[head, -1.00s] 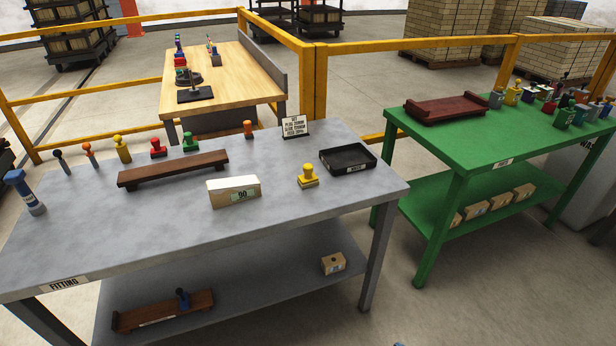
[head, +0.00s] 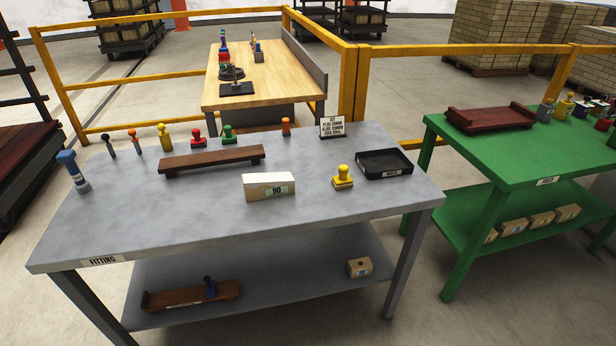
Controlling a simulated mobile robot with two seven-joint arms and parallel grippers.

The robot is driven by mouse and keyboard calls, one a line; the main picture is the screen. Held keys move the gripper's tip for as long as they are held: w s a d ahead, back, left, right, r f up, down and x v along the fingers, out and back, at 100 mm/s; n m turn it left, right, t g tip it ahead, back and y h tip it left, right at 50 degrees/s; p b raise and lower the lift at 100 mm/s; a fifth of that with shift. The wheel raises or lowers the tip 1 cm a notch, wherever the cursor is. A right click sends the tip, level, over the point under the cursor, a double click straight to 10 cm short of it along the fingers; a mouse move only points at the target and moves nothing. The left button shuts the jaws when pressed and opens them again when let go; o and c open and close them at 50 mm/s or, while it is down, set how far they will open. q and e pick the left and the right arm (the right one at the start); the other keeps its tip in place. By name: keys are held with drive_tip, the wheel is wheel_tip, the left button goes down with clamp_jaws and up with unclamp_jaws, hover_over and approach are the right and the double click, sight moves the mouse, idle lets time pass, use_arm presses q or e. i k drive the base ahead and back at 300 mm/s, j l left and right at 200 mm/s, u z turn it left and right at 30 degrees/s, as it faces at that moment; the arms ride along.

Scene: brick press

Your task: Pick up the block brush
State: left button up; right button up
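I cannot tell for sure which thing is the block brush; no label names one. On the grey table marked FITTING (head: 150,215), a tall blue-topped tool (head: 72,170) stands tilted at the far left. Along the back stand small knobbed tools: a dark one (head: 109,145), an orange one (head: 135,140), a yellow one (head: 165,137), a red one (head: 198,138), a green one (head: 229,134) and another orange one (head: 286,127). A yellow knobbed block (head: 343,177) stands at the right, beside a black tray (head: 385,164). Neither of my grippers is in view.
A long brown wooden stand (head: 212,160) and a cream box marked 90 (head: 268,187) occupy the table's middle. Its front is clear. A sign (head: 333,127) stands behind. A green table (head: 520,165) is at the right; yellow railing (head: 355,85) runs behind. A wooden bench (head: 265,70) is beyond.

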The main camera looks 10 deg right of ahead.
sight(344, 181)
drive_tip(key=l+u, duration=0.15)
drive_tip(key=u, duration=0.8)
drive_tip(key=l+u, duration=0.35)
drive_tip(key=k+l+u, duration=0.15)
drive_tip(key=l+u, duration=0.25)
drive_tip(key=k+l+u, duration=0.2)
drive_tip(key=l, duration=0.15)
drive_tip(key=k+l+u, duration=0.2)
drive_tip(key=k+l, duration=0.25)
drive_tip(key=l, duration=0.15)
drive_tip(key=k+l+u, duration=0.15)
drive_tip(key=l, duration=0.3)
drive_tip(key=k, duration=0.1)
